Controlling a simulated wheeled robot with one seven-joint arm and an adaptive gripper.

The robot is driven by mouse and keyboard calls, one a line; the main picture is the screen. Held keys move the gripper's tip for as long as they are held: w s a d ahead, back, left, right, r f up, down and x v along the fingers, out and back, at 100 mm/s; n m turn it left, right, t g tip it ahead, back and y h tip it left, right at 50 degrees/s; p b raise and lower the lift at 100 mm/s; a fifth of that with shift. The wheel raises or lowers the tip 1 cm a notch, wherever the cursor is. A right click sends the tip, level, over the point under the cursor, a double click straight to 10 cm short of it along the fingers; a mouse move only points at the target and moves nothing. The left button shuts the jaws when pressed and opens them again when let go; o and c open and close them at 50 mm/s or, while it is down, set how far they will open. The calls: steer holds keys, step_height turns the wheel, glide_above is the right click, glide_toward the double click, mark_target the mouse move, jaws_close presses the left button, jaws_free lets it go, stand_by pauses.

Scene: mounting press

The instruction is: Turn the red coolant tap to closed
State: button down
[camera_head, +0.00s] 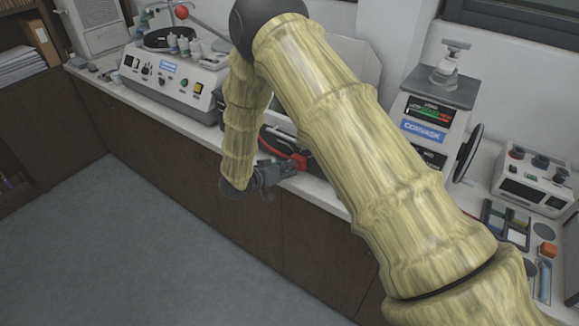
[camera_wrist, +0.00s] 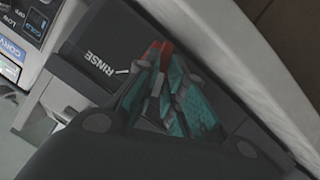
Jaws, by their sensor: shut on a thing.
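The red coolant tap (camera_wrist: 157,49) shows in the wrist view as a small red piece at the tips of my gripper (camera_wrist: 168,80), beside a dark grey box marked RINSE (camera_wrist: 96,60). The teal-padded fingers are close together, shut on the tap, and hide most of it. A short white mark is on the box beside the lettering. In the head view my gripper (camera_head: 275,174) is at the bench's front edge, by a red curved part (camera_head: 289,158) of a machine largely hidden behind my arm. The tap's exact angle cannot be told.
A control-panel machine (camera_head: 170,84) with small bottles on top stands left on the white bench. A CORVASK press (camera_head: 432,115) with a black handwheel (camera_head: 468,153) stands right, then a small control box (camera_head: 533,180) and a parts tray (camera_head: 507,222). The floor (camera_head: 130,250) in front is clear.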

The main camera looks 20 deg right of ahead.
steer(key=shift+w+a+n+g+h, duration=0.1)
steer(key=shift+w+n+g+h, duration=0.1)
steer(key=shift+n+h, duration=0.35)
steer(key=shift+w+a+n+g+h, duration=0.1)
steer(key=shift+n+g+h, duration=0.15)
steer(key=shift+n, duration=0.6)
steer(key=c, duration=1.4)
jaws_free()
steer(key=shift+f, duration=0.1)
steer(key=shift+c, duration=0.2)
steer(key=v, duration=1.2)
steer(key=shift+d+f, duration=0.1)
